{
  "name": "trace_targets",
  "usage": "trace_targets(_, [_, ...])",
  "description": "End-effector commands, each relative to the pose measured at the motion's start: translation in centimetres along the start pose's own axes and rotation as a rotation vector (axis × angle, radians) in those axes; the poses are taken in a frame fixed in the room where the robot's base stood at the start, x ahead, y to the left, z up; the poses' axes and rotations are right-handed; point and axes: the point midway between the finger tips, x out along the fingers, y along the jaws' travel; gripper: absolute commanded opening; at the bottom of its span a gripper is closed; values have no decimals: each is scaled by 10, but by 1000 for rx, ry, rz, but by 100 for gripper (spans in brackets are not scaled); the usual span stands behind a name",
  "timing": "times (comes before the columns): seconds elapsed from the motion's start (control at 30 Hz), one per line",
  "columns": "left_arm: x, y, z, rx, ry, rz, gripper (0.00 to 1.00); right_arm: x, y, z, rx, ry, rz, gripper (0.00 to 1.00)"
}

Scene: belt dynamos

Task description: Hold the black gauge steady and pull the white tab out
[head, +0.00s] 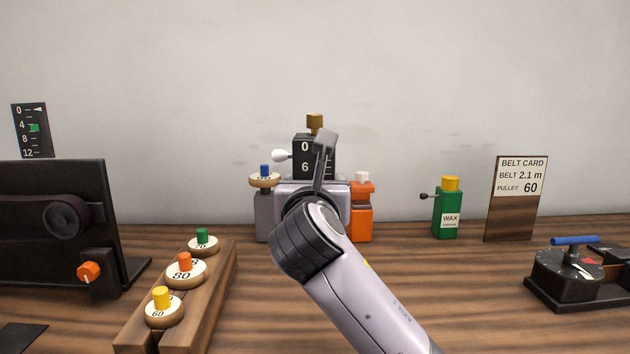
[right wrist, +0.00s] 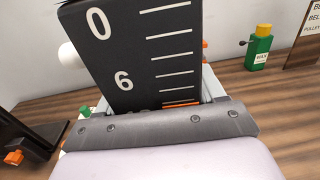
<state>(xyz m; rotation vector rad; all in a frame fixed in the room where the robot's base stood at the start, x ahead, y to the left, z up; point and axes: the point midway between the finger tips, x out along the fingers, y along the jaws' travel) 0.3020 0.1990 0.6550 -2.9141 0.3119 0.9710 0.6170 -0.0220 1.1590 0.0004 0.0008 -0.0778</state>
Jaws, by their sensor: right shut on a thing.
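The black gauge (head: 302,166) stands upright at the back of the table, with white numbers 0 and 6 and a brass knob (head: 314,123) on top. The white tab (head: 281,155) sticks out of its left side, and shows as a rounded white end in the right wrist view (right wrist: 68,54). My right gripper (head: 323,152) is shut on the gauge, one finger crossing its front in the head view. In the right wrist view the gauge (right wrist: 125,60) fills the middle, its lower part hidden by my gripper. My left gripper is not in view.
A grey holder with a blue-topped disc (head: 264,179) and an orange block (head: 361,212) flank the gauge. A green wax bottle (head: 447,212) and belt card (head: 516,200) stand to the right. A wooden rack (head: 196,308) of pulleys lies front left. The table between is clear.

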Motion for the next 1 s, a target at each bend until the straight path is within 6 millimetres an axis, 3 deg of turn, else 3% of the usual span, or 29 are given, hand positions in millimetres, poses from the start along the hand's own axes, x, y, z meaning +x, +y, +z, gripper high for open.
trace_targets(1.0, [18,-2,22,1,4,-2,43,-1,0,-98,0,-4,1,15])
